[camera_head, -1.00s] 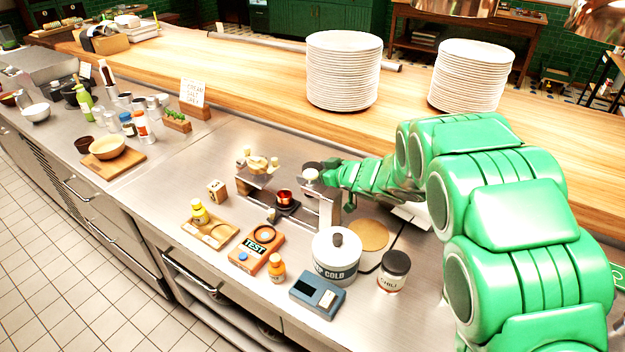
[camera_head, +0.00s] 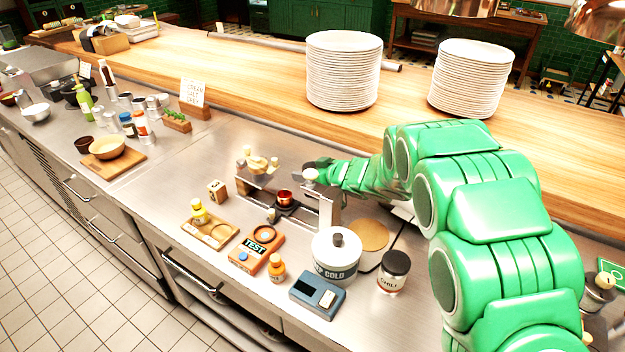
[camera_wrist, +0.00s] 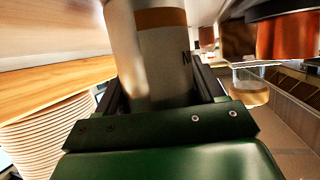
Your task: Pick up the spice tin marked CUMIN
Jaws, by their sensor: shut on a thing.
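In the wrist view my gripper (camera_wrist: 158,100) is shut on a pale cylindrical tin (camera_wrist: 165,60) with a brown-orange band. The edge of its label shows a letter N; the rest of the word is turned out of sight. In the head view my gripper (camera_head: 318,166) is above the counter, behind the small metal stand (camera_head: 326,205). The held tin cannot be made out there. A separate jar marked CHILI (camera_head: 393,272), with a dark lid, stands on the counter at the front right.
A lidded pot marked COLD (camera_head: 336,255), a blue-grey scale (camera_head: 317,296), a TEST block (camera_head: 257,249) and small yellow bottles crowd the counter front. Plate stacks (camera_head: 344,72) stand on the wooden pass behind. Bare steel counter (camera_head: 160,190) lies to the left.

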